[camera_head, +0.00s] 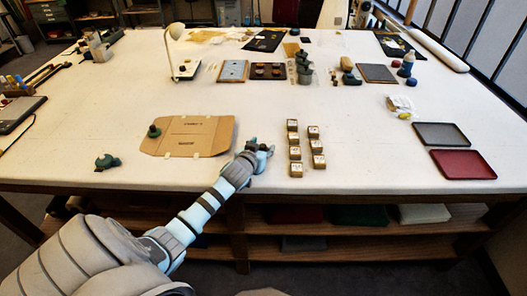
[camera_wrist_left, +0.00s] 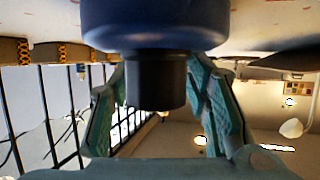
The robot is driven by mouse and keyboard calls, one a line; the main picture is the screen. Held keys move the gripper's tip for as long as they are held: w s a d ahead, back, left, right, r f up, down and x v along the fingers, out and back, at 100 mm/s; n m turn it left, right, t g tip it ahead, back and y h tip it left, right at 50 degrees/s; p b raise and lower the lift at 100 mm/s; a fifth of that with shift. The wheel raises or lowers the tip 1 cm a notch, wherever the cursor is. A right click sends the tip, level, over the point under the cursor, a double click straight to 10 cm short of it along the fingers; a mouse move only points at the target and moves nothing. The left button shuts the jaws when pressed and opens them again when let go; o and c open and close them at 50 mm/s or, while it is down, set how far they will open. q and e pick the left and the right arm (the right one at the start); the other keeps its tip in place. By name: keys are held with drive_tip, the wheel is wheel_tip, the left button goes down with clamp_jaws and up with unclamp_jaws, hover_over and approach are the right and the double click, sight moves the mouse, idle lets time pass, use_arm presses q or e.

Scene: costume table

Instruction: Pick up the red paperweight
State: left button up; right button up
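A small red object (camera_head: 396,64), perhaps the red paperweight, stands beside a blue bottle at the back right in the head view. My left gripper (camera_head: 260,148) is low over the front middle of the table, far from it. In the left wrist view, a dark blue body (camera_wrist_left: 155,22) with a black neck sits between my left gripper's teal fingers (camera_wrist_left: 160,95). The fingers flank the neck closely; I cannot tell whether they press on it. In the head view, only a small dark shape shows at the fingertips. My right gripper is out of view.
A cardboard sheet (camera_head: 215,125) with a dark green knobbed piece (camera_head: 154,131) lies left of my gripper. Several small boxes (camera_head: 294,154) stand just right of it. A grey tray (camera_head: 441,134) and red tray (camera_head: 462,164) lie at the right. The table's middle is largely clear.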

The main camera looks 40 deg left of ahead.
use_arm(q)
clamp_jaws()
